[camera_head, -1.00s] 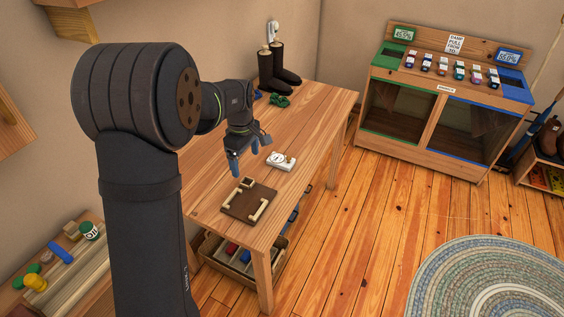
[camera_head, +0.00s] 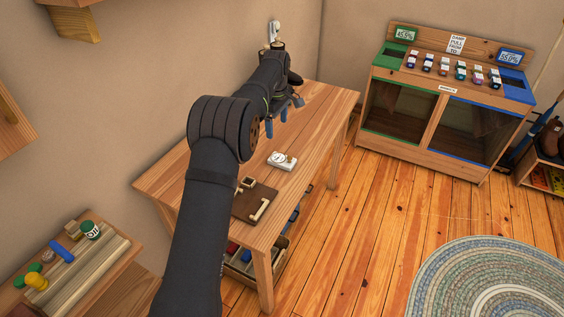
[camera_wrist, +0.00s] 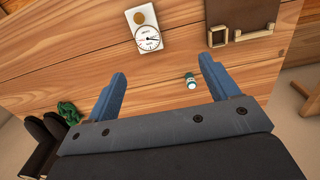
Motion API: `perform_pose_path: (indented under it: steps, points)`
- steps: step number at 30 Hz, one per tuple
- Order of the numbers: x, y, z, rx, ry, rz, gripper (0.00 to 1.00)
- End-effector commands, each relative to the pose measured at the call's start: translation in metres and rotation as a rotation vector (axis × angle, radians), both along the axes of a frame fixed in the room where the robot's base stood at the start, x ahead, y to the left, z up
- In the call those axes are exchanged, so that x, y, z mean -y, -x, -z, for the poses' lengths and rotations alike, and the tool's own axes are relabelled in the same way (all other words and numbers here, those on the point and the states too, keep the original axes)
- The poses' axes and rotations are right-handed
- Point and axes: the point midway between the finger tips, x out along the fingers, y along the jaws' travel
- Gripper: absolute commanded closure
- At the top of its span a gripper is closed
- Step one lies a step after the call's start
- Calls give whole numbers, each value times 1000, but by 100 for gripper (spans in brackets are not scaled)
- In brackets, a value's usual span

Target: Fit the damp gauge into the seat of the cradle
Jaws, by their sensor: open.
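The damp gauge (camera_head: 282,161), a small white block with a round dial, lies on the wooden table; it also shows in the wrist view (camera_wrist: 148,38) at the top, dial up. The cradle (camera_head: 243,207) is a dark brown board with pale wooden pieces, nearer the table's front end and partly hidden by my arm. Part of it is in the wrist view (camera_wrist: 256,10) at upper right. My gripper (camera_head: 277,121) has its blue fingers spread, with nothing between them. It is above the table, toward the back from the gauge and apart from it.
A dark green bundle (camera_wrist: 68,112) and dark boots (camera_wrist: 45,140) are at the lower left there. A cabinet (camera_head: 440,115) stands right of the table (camera_head: 318,115). Bare tabletop surrounds the gauge.

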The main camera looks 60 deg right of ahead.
Motion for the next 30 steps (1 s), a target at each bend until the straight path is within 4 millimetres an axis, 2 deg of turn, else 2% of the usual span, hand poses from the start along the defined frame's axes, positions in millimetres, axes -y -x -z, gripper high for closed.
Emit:
perform_pose_path:
  steps: [1, 4, 8, 11, 24, 30]
  points:
    - [9, 3, 3, 0, 1, 1, 20]
    - [20, 6, 3, 1, 2, 0, 20]
    - [25, 8, 5, 0, 1, 0, 20]
    - [26, 9, 14, 0, -1, -1, 20]
    - [26, 8, 105, 0, -1, 0, 20]
    - [26, 8, 123, 0, 1, 0, 20]
